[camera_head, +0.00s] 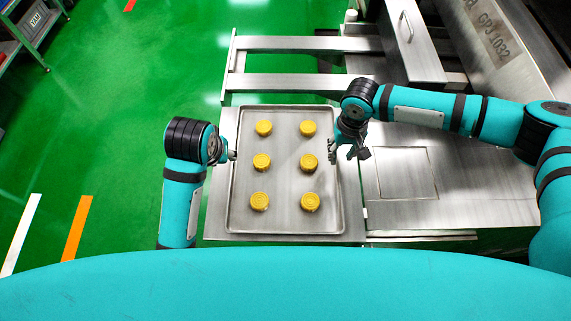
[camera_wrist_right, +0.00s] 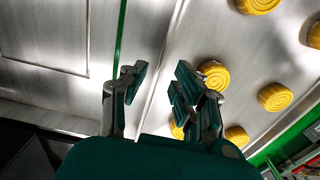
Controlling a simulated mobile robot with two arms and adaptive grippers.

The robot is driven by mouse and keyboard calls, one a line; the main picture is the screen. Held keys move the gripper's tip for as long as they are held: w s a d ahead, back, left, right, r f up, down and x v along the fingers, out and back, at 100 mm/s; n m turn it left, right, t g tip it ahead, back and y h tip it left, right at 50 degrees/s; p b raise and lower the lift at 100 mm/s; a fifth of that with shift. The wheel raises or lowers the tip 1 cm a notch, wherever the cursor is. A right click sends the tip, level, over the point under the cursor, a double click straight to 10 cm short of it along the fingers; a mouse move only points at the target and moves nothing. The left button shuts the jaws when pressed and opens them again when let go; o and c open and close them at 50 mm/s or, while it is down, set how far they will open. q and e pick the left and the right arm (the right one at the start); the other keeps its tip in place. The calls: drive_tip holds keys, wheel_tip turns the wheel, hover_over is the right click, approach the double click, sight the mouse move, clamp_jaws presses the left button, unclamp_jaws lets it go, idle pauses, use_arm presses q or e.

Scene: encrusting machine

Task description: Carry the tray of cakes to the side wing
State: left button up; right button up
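A flat metal tray (camera_head: 285,180) with several round yellow cakes (camera_head: 262,161) in two columns lies on a metal surface (camera_head: 216,222) at the left of the machine. My right gripper (camera_head: 349,153) is at the tray's right edge. In the right wrist view its fingers (camera_wrist_right: 157,85) are apart, with the tray's rim line showing between them; whether they touch it I cannot tell. Cakes also show in the right wrist view (camera_wrist_right: 275,97). My left gripper (camera_head: 232,155) is at the tray's left edge; its fingers are small and partly hidden by its wrist.
The machine's metal deck (camera_head: 450,190) lies right of the tray, past a narrow gap. Metal rails (camera_head: 290,83) run behind the tray. A shelf rack (camera_head: 30,35) stands at the far left. The green floor (camera_head: 120,120) at the left is clear.

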wheel_tip(320, 180, up, 8)
drive_tip(key=shift+f, duration=0.15)
drive_tip(key=shift+s+f, duration=0.1)
idle(0.5)
